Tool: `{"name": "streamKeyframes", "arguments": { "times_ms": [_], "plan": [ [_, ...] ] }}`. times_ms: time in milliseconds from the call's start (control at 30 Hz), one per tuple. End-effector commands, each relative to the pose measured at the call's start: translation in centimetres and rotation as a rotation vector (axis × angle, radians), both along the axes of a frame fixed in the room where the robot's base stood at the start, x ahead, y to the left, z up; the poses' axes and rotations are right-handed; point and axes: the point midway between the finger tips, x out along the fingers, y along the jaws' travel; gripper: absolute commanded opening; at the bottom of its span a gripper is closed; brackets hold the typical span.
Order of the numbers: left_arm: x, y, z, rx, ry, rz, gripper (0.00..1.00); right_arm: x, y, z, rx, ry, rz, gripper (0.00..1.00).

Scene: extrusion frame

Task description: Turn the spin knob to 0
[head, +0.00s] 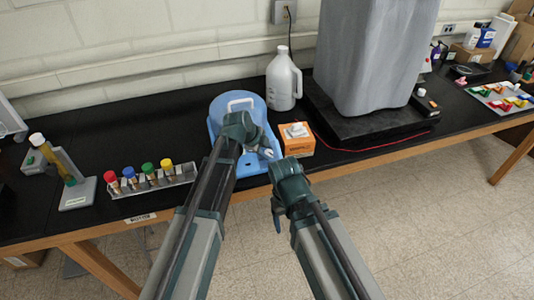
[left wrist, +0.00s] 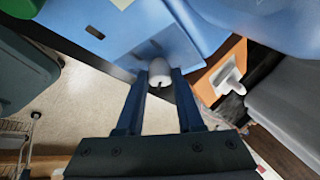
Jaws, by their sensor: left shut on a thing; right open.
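The blue benchtop device (head: 215,118) with a white handle on its lid stands near the front edge of the black bench. In the left wrist view its blue body (left wrist: 110,30) fills the top. The spin knob (left wrist: 160,72) is a small light-grey knob with a dark mark, on the device's front. My left gripper (left wrist: 159,84) is shut on the knob, one finger on each side. In the head view, my left gripper (head: 264,152) is at the device's front right. Any dial numbers are not readable. My right gripper (head: 278,218) is open, in front of the bench, apart from the device.
An orange box (head: 297,140) stands close to the right of the device. A white jug (head: 283,82) is behind it. A rack of colour-capped tubes (head: 150,179) is to the left. A grey covered machine (head: 372,50) stands on the right. Floor space is free in front.

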Motion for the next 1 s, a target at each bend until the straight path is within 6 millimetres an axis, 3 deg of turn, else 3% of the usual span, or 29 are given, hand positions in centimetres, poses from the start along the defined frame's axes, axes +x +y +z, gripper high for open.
{"name": "streamKeyframes", "arguments": {
  "times_ms": [1000],
  "plan": [
    [-1.1, -0.3, -0.8, -0.49, -0.159, 0.798, 0.0, 0.0, 0.0, -6.6, 0.0, 0.0, 0.0, 0.73]
  ]
}}
